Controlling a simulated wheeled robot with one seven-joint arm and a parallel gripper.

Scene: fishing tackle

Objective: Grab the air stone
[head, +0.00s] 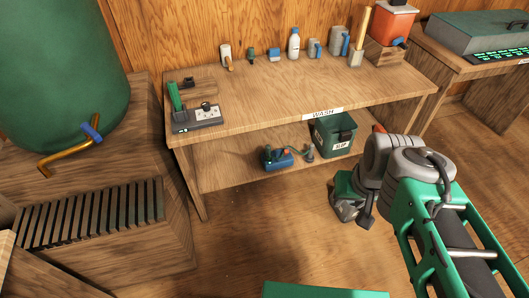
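A small grey piece (309,153) sits on the lower shelf of the wash bench, just right of a blue pump (278,159). It looks like the air stone, joined to the pump by a thin tube, but it is too small to be sure. My gripper (347,210) is to the right and in front of that shelf, low over the wood floor. It points down and is apart from the pump and the grey piece. Its fingertips are not clear, so I cannot tell whether it is open or shut.
A dark green bin (333,137) stands on the lower shelf close to the grey piece. The bench top (270,98) holds bottles, a power strip (197,118) and an orange container (392,22). A green barrel (60,70) stands at left. The floor before the bench is clear.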

